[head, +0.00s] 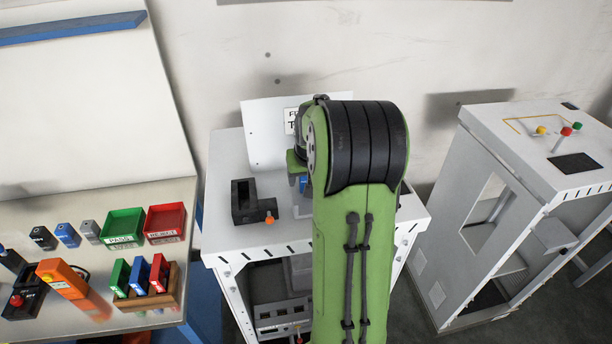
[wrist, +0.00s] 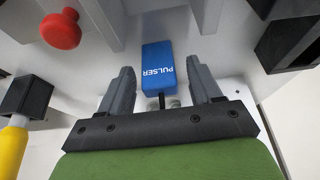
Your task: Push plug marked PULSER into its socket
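The blue plug marked PULSER (wrist: 158,66) is in the upper middle of the wrist view, its lettering upside down. My gripper (wrist: 160,68) is open, with one grey finger on each side of the plug. A small gap shows between the plug and each finger. A short dark stem (wrist: 162,102) shows at the plug's near end. In the head view a bit of blue (head: 303,184) shows beside my arm, probably the plug. My arm hides the fingers and most of that spot there. I cannot make out the socket in either view.
A black fixture with an orange knob (head: 252,203) stands left of my arm on the white table (head: 231,164). A white panel (head: 264,134) rises behind. The wrist view shows a red knob (wrist: 61,30) and a black block (wrist: 28,97). A white cabinet (head: 500,180) stands right.

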